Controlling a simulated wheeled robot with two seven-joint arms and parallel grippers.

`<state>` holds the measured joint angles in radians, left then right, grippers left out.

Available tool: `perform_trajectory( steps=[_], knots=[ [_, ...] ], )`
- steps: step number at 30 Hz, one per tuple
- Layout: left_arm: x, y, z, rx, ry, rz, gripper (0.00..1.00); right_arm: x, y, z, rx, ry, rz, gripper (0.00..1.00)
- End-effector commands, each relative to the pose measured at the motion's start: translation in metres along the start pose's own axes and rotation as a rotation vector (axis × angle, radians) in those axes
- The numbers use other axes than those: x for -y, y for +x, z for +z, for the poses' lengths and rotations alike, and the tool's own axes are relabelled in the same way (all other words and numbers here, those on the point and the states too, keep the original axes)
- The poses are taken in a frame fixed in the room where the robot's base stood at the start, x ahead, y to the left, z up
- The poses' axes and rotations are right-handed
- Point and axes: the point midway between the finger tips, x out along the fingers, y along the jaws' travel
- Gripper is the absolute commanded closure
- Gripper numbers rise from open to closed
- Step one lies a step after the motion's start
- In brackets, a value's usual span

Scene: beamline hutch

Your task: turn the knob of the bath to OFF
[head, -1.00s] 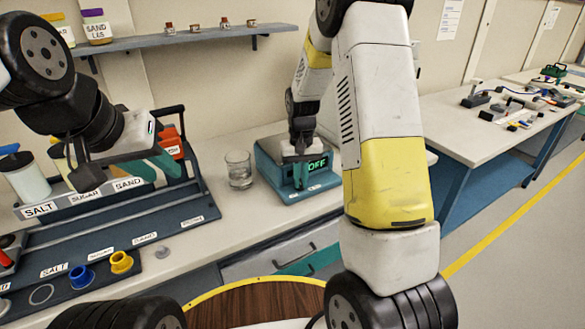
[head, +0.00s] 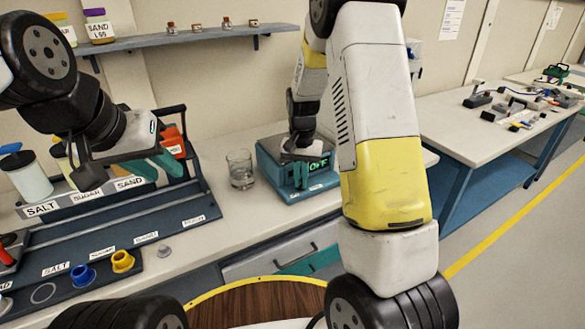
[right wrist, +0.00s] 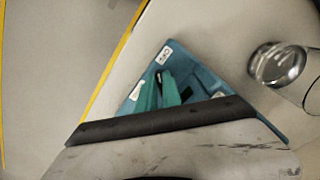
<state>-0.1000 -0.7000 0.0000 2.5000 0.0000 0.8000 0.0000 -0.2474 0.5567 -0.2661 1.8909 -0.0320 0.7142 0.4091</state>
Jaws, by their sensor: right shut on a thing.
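The bath (head: 267,165) is a teal box on the bench with a green lit display that appears to read OFF, partly covered by my gripper. My right gripper (head: 303,180) points down at its front. In the right wrist view my right gripper's (right wrist: 161,92) teal fingers are close together over the top of the bath (right wrist: 205,75), shut on the knob (right wrist: 159,75), a small dark piece mostly hidden between them.
An empty glass beaker (head: 240,169) stands just left of the bath and also shows in the right wrist view (right wrist: 285,68). The rack (head: 150,215) with salt, sugar and sand labels fills the left bench. A shelf (head: 190,37) with jars hangs behind.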

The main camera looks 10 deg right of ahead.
Motion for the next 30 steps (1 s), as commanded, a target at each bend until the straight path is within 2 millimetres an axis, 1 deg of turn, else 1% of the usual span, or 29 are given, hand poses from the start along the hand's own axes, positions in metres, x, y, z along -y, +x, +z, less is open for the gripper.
perform_trajectory(
  steps=[4,5,6,8,16,19,23,27,30],
  knots=[
    [0.0,0.0,0.0,0.0,0.0,0.0,0.69,0.001,-0.001,-0.002,-0.004,0.002,-0.003,1.0],
    [0.0,0.0,0.0,0.0,0.0,0.0,0.69,0.001,-0.001,-0.002,-0.004,0.002,-0.003,0.87],
    [0.0,0.0,0.0,0.0,0.0,0.0,0.69,0.001,-0.001,-0.002,-0.004,0.002,-0.003,0.79],
    [0.0,0.0,0.0,0.0,0.0,0.0,0.69,0.001,-0.001,-0.001,-0.004,0.002,-0.002,0.69],
    [0.0,0.0,0.0,0.0,0.0,0.0,0.69,0.0,-0.001,-0.001,-0.002,0.0,-0.001,0.69],
    [0.0,0.0,0.0,0.0,0.0,0.0,0.69,0.001,-0.005,-0.001,-0.003,0.0,-0.002,0.69],
    [0.0,0.0,0.0,0.0,0.0,0.0,0.69,0.001,-0.022,-0.001,-0.005,0.0,-0.003,0.69],
    [0.0,0.0,0.0,0.0,0.0,0.0,0.69,0.001,-0.048,-0.002,-0.006,0.0,-0.004,0.69],
    [0.0,0.0,0.0,0.0,0.0,0.0,0.69,0.001,-0.063,-0.001,-0.004,0.0,-0.003,0.69]
  ],
)
